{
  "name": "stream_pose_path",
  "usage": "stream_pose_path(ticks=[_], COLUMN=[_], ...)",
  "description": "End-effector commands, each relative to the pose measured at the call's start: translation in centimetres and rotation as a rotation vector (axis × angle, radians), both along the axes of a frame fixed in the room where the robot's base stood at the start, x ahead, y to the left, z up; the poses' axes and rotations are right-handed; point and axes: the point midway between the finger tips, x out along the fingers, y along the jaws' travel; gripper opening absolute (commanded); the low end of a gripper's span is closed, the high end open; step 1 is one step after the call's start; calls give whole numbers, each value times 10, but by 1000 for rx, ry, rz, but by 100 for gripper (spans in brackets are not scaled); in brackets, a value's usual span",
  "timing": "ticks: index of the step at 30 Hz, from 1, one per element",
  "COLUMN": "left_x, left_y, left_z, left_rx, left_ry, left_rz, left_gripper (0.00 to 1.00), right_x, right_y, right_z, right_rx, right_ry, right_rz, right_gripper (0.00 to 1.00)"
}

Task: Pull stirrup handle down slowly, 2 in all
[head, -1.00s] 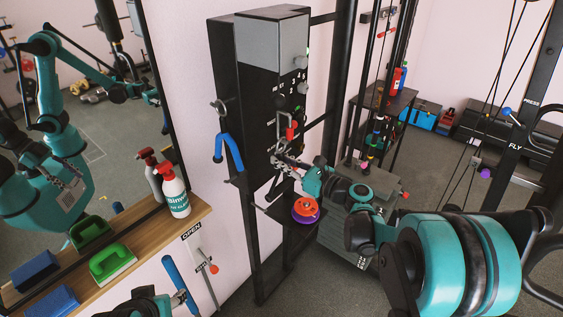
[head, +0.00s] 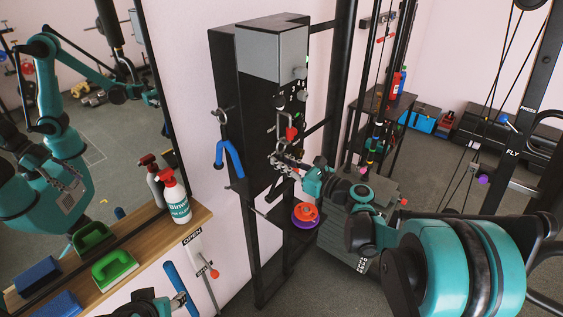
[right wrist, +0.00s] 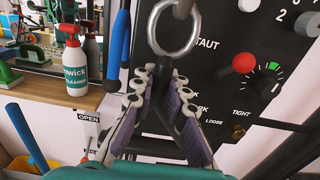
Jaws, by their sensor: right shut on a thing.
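In the right wrist view my right gripper (right wrist: 160,112) is shut on the black upper part of the stirrup handle (right wrist: 163,72), just under a metal ring (right wrist: 175,30). The fingers cover much of it. Part of my left arm shows at the bottom edge of the head view, by a blue bar; whether its gripper is open cannot be told.
A wooden ledge (head: 190,220) holds a spray bottle (head: 174,197) and a green brush (head: 114,269). Cable machine posts stand at the right.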

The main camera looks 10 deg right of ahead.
Motion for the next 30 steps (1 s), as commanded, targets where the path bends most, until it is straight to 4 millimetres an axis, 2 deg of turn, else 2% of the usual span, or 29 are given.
stream_pose_path(ticks=[8,18,24,30], left_x=[0,0,0,0], left_y=[0,0,0,0], left_z=[17,16,24,22], left_rx=[0,0,0,0], left_ry=[0,0,0,0], left_rz=[0,0,0,0], left_gripper=[49,49,49,49], right_x=[0,0,0,0], right_y=[0,0,0,0], right_z=[21,21,31,29], right_rx=[-3,-3,-3,-3], right_ry=[0,0,0,0], right_rz=[1,1,0,1], right_gripper=[0,0,0,0])
